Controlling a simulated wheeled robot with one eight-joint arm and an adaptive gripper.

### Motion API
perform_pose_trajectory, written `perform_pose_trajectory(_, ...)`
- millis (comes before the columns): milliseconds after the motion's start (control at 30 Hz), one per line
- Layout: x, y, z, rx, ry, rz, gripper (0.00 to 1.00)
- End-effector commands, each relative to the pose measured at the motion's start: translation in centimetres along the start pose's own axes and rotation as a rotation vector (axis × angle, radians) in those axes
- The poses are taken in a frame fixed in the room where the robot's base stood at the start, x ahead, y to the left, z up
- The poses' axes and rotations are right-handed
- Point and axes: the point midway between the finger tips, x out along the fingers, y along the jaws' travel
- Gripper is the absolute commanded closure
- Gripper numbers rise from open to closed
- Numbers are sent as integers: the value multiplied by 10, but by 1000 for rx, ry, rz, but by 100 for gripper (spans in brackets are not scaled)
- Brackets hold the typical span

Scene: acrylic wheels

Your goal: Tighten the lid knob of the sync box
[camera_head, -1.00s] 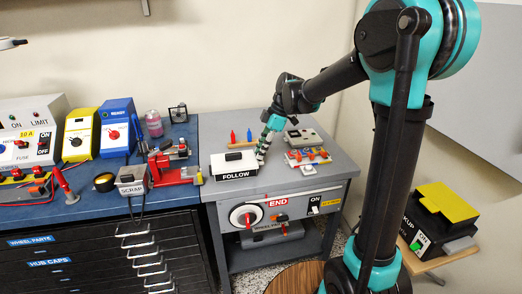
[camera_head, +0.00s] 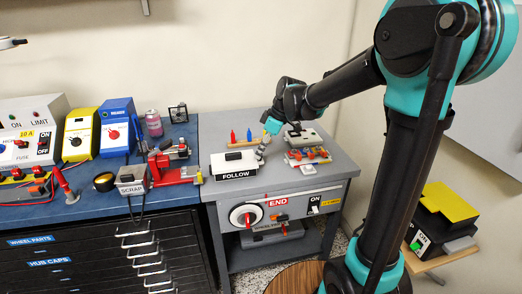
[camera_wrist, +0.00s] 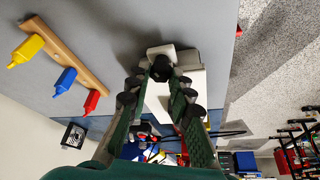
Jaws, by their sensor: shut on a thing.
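A white box (camera_head: 228,167) with a "FOLLOW" label on its front stands on the grey table; I take it to be the sync box. My gripper (camera_head: 261,155) is at the box's right end, reaching down from the upper right. In the wrist view the white box (camera_wrist: 190,88) lies beyond the fingers. A black knob (camera_wrist: 161,68) sits between the fingertips of my gripper (camera_wrist: 161,77), which are shut on it. The fingers hide part of the box and of the knob's base.
A wooden rack (camera_head: 243,142) with coloured pegs stands behind the box. A tray of small coloured parts (camera_head: 308,156) is close on the right, with a grey device (camera_head: 304,137) behind it. A red vise (camera_head: 172,167) stands on the blue bench at left.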

Motion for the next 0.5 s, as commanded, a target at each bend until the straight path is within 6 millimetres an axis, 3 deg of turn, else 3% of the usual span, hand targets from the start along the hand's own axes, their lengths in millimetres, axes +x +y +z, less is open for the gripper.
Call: perform_pose_trajectory(500, 0, 0, 0, 115, 0, 48, 100)
